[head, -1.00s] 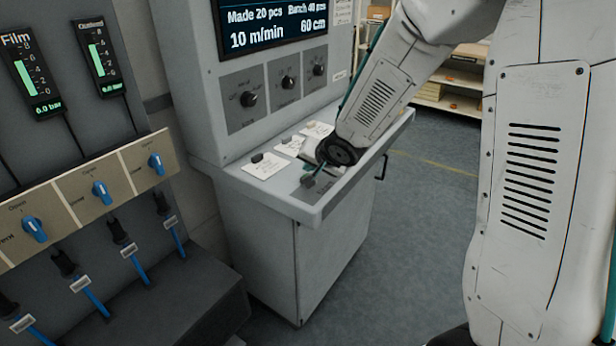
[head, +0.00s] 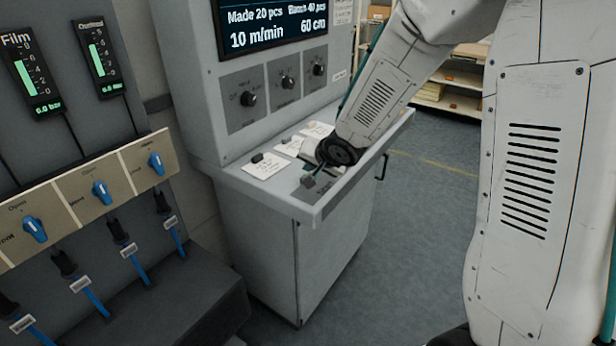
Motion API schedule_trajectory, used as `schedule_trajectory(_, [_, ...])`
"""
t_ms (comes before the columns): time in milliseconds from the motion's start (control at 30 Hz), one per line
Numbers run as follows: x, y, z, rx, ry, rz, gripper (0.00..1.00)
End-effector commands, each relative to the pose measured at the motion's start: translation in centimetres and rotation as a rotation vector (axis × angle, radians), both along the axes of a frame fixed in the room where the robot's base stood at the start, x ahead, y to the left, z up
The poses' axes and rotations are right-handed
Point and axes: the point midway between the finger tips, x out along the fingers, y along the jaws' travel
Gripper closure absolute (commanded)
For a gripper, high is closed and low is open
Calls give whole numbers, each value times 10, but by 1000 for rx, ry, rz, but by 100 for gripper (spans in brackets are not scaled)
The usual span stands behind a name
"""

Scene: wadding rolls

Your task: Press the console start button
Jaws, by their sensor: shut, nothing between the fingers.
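The console (head: 187,75) is a grey cabinet with a dark screen (head: 270,25) reading "Made 20 pcs", "10 m/min" and "60 cm". Its sloping desk (head: 235,178) carries white label cards with small dark controls; one card (head: 265,165) is clear at the left. My gripper (head: 309,181) is shut and empty, low over the front right part of the desk. My wrist and forearm cover part of the desk there. I cannot make out which control is the start button, nor whether my fingertips touch the desk.
Three black knobs sit under the screen, one of them at the left (head: 249,99). Shelves (head: 450,85) stand behind. Floor (head: 425,220) is open right of the console.

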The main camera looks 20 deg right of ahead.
Motion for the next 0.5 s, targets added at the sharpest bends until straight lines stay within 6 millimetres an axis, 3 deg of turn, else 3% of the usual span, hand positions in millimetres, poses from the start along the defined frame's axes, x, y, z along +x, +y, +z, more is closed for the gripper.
schedule_trajectory(500, [0,0,-8,0,-1,1,100])
